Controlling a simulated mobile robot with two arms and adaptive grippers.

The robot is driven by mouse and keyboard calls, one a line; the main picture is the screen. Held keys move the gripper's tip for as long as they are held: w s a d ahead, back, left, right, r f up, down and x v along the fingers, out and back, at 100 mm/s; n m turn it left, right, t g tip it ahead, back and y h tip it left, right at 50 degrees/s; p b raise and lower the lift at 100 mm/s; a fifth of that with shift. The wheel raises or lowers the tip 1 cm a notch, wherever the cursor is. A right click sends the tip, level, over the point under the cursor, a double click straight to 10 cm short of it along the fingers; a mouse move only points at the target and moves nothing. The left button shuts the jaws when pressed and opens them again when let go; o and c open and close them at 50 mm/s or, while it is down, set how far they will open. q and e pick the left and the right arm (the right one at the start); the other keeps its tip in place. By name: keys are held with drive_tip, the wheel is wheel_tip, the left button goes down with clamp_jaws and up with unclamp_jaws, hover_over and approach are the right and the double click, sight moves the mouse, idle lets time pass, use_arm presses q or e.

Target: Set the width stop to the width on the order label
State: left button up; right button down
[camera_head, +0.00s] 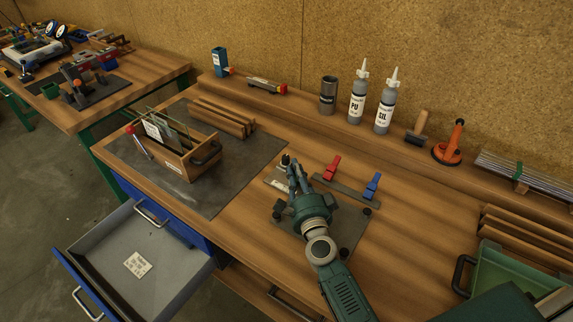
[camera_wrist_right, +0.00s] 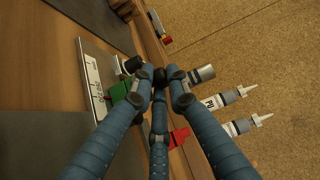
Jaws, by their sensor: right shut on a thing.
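My right gripper (camera_head: 291,163) comes down over a dark jig plate (camera_head: 346,232) on the bench. In the right wrist view its blue fingers (camera_wrist_right: 160,82) close together on a small black knob, which they mostly hide. Beside the fingertips lie a white scale strip (camera_wrist_right: 92,82) with dark markings, a green block (camera_wrist_right: 118,91) and another black knob (camera_wrist_right: 133,64). I cannot tell which part is the width stop, nor read its setting. A red clamp lever (camera_head: 332,167) and a blue one (camera_head: 373,186) stand behind the jig. A white label (camera_head: 138,264) lies in the open drawer; its print is unreadable.
A wooden box (camera_head: 203,175) with glass panes stands on the grey mat (camera_head: 245,175). Two bottles (camera_head: 385,112), a dark can (camera_head: 328,96) and an orange suction lifter (camera_head: 450,150) stand along the back. A green crate (camera_head: 505,270) is at right. The drawer (camera_head: 105,265) juts out at front left.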

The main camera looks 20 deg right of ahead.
use_arm(q)
drive_tip(key=shift+s, duration=0.1)
use_arm(e)
drive_tip(key=shift+d, duration=0.1)
drive_tip(key=c, duration=2)
unclamp_jaws()
use_arm(q)
drive_tip(key=shift+s, duration=0.25)
use_arm(e)
drive_tip(key=shift+s+d, duration=0.1)
drive_tip(key=shift+s, duration=0.1)
use_arm(q)
drive_tip(key=shift+s, duration=0.2)
use_arm(e)
drive_tip(key=s, duration=0.4)
drive_tip(key=s+a, duration=0.1)
drive_tip(key=s, duration=0.7)
drive_tip(key=shift+a, duration=0.3)
use_arm(q)
drive_tip(key=shift+w, duration=0.15)
use_arm(e)
drive_tip(key=shift+w, duration=0.1)
